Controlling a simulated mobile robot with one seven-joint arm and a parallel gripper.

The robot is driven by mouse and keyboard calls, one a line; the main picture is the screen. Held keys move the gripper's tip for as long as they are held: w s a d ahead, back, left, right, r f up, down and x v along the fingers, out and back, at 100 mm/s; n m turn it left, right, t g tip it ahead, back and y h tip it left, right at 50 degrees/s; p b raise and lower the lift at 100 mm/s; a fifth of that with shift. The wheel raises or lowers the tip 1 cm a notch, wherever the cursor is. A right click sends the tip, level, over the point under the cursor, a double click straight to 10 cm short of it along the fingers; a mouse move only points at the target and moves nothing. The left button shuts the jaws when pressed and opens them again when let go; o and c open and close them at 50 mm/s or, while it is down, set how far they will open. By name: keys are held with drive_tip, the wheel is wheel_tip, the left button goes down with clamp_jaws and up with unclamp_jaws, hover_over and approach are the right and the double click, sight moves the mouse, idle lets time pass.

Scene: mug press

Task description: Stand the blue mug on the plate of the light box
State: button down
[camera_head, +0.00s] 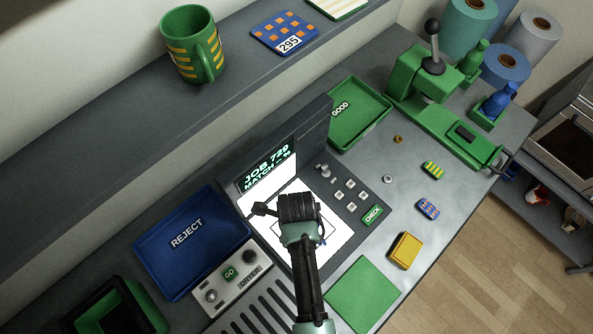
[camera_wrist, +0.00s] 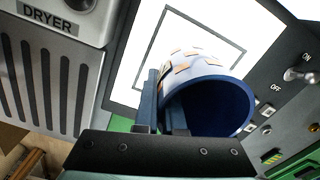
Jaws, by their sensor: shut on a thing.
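My gripper (camera_head: 298,208) is over the lit white plate (camera_head: 341,228) of the light box and hides the mug in the head view. In the wrist view, the blue mug (camera_wrist: 205,72) has a dark blue inside and a pale, brightly lit outer wall with orange patches. My gripper (camera_wrist: 162,112) is shut at its near left side; I cannot tell whether it holds the handle or the wall. The mug's mouth faces my camera. Its far end overlaps the square outline on the plate (camera_wrist: 150,30). I cannot tell whether it touches the plate.
The light box screen (camera_head: 267,167) reads JOB 729, MATCH. A blue REJECT tray (camera_head: 213,222) and a dryer (camera_head: 238,279) lie left, a green GOOD tray (camera_head: 368,104) behind. A green striped mug (camera_head: 184,47) stands on the shelf. A green press (camera_head: 445,115) is at right.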

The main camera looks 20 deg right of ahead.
drive_tip(key=c, duration=1)
unclamp_jaws()
drive_tip(key=shift+r, duration=0.1)
wheel_tip(320, 180, up, 12)
drive_tip(key=shift+r, duration=0.1)
